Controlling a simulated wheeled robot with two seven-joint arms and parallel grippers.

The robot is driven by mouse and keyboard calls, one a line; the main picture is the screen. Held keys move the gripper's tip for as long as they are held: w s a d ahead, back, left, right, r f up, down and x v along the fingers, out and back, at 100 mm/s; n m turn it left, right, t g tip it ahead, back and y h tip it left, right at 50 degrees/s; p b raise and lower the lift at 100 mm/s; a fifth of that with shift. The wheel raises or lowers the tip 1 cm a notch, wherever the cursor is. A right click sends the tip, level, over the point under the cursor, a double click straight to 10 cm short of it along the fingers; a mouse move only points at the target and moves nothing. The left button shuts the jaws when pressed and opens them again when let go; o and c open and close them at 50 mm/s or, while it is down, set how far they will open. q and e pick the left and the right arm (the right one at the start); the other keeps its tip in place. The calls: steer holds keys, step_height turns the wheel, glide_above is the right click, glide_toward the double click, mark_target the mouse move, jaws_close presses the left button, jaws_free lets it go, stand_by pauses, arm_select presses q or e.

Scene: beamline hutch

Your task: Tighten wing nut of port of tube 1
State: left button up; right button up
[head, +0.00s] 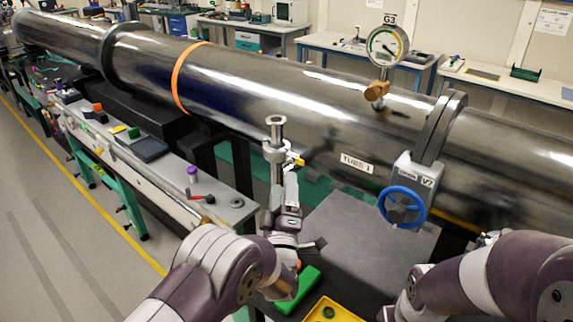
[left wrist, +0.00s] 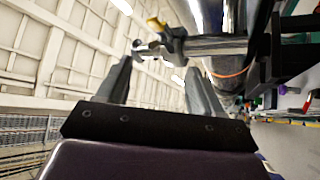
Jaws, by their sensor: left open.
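Tube 1 (head: 330,125) is the large shiny steel pipe running across the head view, with its name label (head: 357,163) on the side. Its port (head: 275,131) is a short upright metal stub with a clamp around it. The yellow wing nut (head: 296,160) sits on the right side of that clamp. My left gripper (head: 290,180) is open just below the wing nut. In the left wrist view, the open fingers (left wrist: 160,68) point towards the clamp, and the wing nut (left wrist: 156,24) shows beyond the fingertips, apart from them. My right arm enters at the lower right; its gripper is not visible.
A gauge (head: 386,45) and a valve with a blue handwheel (head: 402,206) stand to the right of the port. A bench (head: 235,213) with loose tools lies to the left.

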mark_target(284, 165)
arm_select(q)
steer(key=p+x, duration=0.1)
steer(key=x, duration=0.3)
steer(key=shift+w, duration=0.4)
steer(key=shift+r, duration=0.1)
steer(key=shift+c, duration=0.7)
steer(key=shift+s, duration=0.1)
steer(key=c, duration=0.9)
steer(key=m+h+b, duration=0.1)
steer(key=b, duration=0.3)
steer(key=shift+f+m+t, duration=0.4)
steer(key=shift+c, duration=0.2)
steer(key=shift+r, duration=0.3)
steer(key=o, duration=1.1)
steer(key=shift+a, duration=0.1)
